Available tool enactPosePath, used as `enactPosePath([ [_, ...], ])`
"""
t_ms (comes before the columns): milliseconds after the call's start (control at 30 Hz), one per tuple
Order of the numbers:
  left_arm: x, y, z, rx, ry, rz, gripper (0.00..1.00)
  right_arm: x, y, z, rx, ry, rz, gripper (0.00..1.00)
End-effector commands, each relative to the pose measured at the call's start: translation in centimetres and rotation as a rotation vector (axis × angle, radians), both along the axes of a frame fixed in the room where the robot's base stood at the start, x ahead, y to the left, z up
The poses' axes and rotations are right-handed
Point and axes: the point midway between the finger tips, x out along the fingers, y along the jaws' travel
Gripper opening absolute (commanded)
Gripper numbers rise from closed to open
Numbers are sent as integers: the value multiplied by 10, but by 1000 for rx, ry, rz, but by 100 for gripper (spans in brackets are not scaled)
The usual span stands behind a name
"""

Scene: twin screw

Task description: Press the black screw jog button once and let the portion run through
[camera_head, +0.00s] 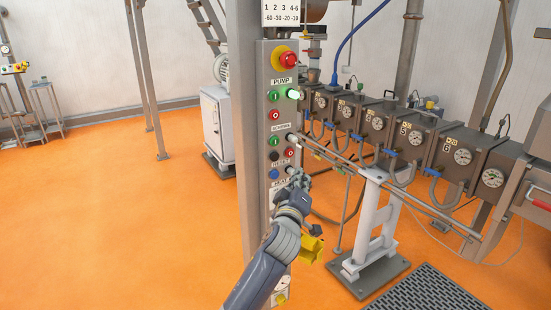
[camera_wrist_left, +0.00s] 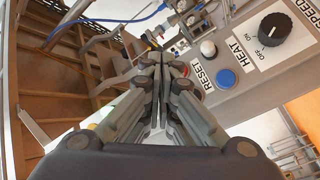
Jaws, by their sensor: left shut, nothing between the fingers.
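The black screw jog button (camera_head: 274,156) sits on the grey control panel (camera_head: 264,215) in the head view, left of a red button (camera_head: 290,153) and below a green one (camera_head: 273,142). My left gripper (camera_head: 299,178) is shut and empty in front of the panel, low and to the right of the black button. It looks apart from that button. In the left wrist view the shut fingers (camera_wrist_left: 158,68) point away from the camera, left of the blue reset button (camera_wrist_left: 226,78). I cannot make out the black button there. My right gripper is out of view.
A red emergency stop (camera_head: 288,59) is at the panel top. A lit lamp (camera_head: 293,94) glows in the pump row. The black heat knob (camera_wrist_left: 274,29) is beside the reset button. The extruder barrel with gauges (camera_head: 405,130) runs right of the panel. Orange floor is open to the left.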

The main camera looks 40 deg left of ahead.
Motion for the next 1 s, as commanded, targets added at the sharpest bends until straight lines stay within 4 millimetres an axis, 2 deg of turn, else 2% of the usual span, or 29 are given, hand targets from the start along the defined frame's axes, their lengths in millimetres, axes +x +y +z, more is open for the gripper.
enactPosePath([
  [167,4,9,0,5,2,0,0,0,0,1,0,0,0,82],
  [533,23,57,0,5,4,2,0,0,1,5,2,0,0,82],
  [700,30,72,-1,2,1,1,0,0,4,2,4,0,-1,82],
  [1000,34,81,0,1,1,-1,0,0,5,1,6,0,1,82],
])
